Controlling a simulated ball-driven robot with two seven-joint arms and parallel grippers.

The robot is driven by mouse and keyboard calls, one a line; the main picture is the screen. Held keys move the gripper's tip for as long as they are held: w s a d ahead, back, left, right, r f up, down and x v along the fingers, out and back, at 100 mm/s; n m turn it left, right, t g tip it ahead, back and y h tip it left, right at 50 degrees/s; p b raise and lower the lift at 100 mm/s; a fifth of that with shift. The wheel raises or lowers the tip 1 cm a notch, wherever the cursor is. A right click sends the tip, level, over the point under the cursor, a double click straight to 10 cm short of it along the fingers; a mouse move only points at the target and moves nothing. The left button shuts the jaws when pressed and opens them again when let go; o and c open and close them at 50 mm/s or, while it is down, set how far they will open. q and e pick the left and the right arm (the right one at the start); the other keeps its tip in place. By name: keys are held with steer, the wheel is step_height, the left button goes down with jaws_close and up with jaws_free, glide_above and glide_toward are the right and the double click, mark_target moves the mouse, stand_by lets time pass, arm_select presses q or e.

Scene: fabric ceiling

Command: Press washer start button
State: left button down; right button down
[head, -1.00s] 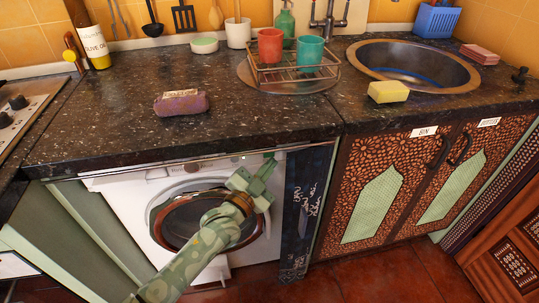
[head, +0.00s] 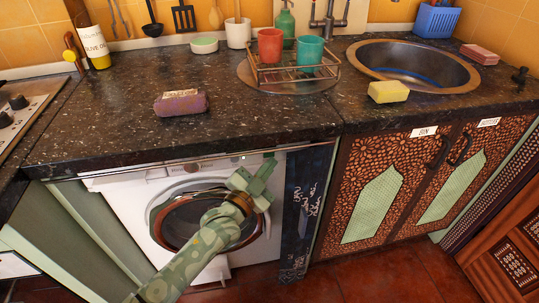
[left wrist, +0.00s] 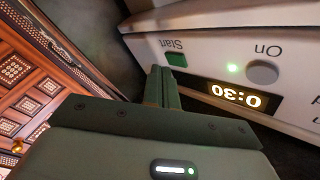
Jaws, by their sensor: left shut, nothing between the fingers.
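The white washer (head: 128,196) stands under the dark counter, with its round door and a control strip along its top edge. In the left wrist view its panel (left wrist: 218,52) shows upside down, with a green Start button (left wrist: 176,59), a grey On button (left wrist: 262,73), a lit green light and a display (left wrist: 234,95) reading 0:30. My left gripper (head: 268,160) is in front of the panel's right end. In the left wrist view its shut, empty fingers (left wrist: 161,76) point at the Start button, very close to it; I cannot tell whether they touch. My right gripper is not in view.
The dark countertop (head: 110,125) overhangs the panel just above my left gripper. A purple packet (head: 180,104), a dish rack (head: 290,72) and a yellow sponge (head: 388,92) lie on it. A dark patterned panel (head: 300,215) stands right of the washer.

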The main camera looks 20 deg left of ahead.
arm_select(q)
steer(key=shift+w+a, duration=0.25)
steer(key=shift+w, duration=0.1)
